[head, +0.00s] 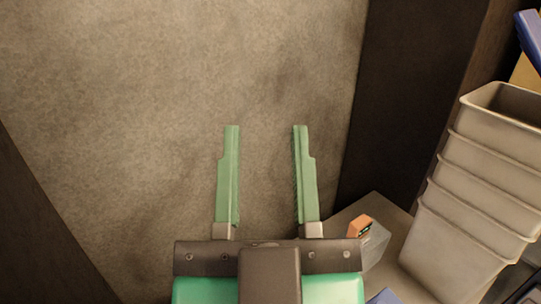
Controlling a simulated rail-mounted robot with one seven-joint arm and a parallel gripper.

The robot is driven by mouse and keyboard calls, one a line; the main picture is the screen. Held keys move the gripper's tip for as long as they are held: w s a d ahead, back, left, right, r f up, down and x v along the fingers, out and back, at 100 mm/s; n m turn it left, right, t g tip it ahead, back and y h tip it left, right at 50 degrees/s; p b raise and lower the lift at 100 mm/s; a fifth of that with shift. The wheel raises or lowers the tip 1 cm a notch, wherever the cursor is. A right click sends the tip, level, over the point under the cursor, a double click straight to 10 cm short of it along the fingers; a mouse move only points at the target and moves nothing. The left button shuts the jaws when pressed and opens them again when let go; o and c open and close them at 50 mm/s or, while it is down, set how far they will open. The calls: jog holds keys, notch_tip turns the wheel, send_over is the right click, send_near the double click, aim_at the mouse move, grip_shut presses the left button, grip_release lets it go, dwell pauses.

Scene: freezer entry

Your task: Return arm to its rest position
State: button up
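The dark mounting bar and the green body of the gripper show at the bottom edge. The rest of my arm is not in view.
A stack of grey bins (476,188) stands at the right. Left of it, a small orange item (360,227) lies near a greyish box (375,247). A blue and yellow thing is cut off at the top right. A mottled beige surface (180,90) lies behind the fingers, with dark panels at its sides.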

jog(key=shift+s+r, duration=0.25)
notch_tip(320, 180, up, 18)
jog(key=p, duration=1.8)
jog(key=shift+a, duration=0.1)
